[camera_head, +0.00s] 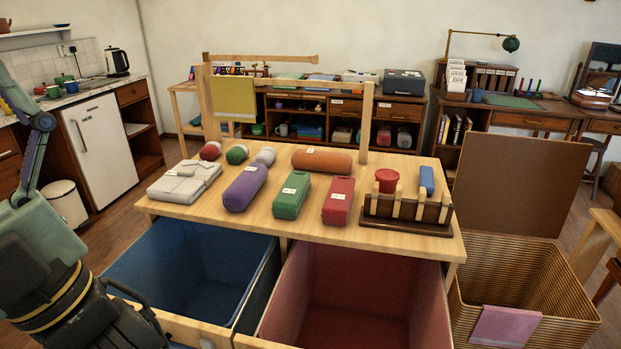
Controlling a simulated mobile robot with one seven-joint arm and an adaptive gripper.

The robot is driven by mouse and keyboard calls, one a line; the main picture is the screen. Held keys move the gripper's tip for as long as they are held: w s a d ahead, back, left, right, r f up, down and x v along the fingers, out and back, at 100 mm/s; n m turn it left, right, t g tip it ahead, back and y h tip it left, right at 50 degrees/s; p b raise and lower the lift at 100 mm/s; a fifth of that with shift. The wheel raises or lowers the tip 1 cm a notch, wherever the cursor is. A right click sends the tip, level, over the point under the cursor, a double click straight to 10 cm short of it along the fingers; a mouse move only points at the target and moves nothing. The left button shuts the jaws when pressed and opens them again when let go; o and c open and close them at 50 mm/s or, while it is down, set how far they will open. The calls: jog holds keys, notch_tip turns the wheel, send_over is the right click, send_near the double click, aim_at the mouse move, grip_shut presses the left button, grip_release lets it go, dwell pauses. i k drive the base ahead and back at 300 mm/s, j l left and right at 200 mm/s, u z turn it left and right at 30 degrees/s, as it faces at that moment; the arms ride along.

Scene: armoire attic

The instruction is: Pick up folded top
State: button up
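A pale grey-white folded cloth bundle (185,181), which looks like the folded top, lies flat at the left end of the wooden table (350,240). It has small tags on it. Beside it lie a purple roll (245,187), a green roll (291,195), a red roll (338,201) and an orange roll (322,160), most with white labels. Part of my arm shows at the lower left, apart from the table top. My gripper's fingertips are not visible, so I cannot see whether it holds anything.
Small balls (237,154) lie behind the rolls. A dark wooden rack (405,226) stands at the table's right end. Below are an open blue bin (262,285) and a red bin (300,295). A striped basket (560,290) with a pink cloth (505,325) stands right.

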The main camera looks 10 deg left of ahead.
aim_at(289, 203)
jog(key=u, duration=0.6)
jog(key=l+u, duration=0.2)
jog(key=u, duration=0.2)
jog(key=l+u, duration=0.25)
jog(key=u, duration=0.2)
jog(key=l+u, duration=0.25)
jog(key=u, duration=0.15)
jog(key=k+l+u, duration=0.15)
jog(key=l, duration=0.2)
jog(key=k+l+u, duration=0.2)
jog(key=l, duration=0.15)
jog(key=l+u, duration=0.15)
jog(key=l, duration=0.2)
jog(key=k+l, duration=0.25)
jog(key=l, duration=0.25)
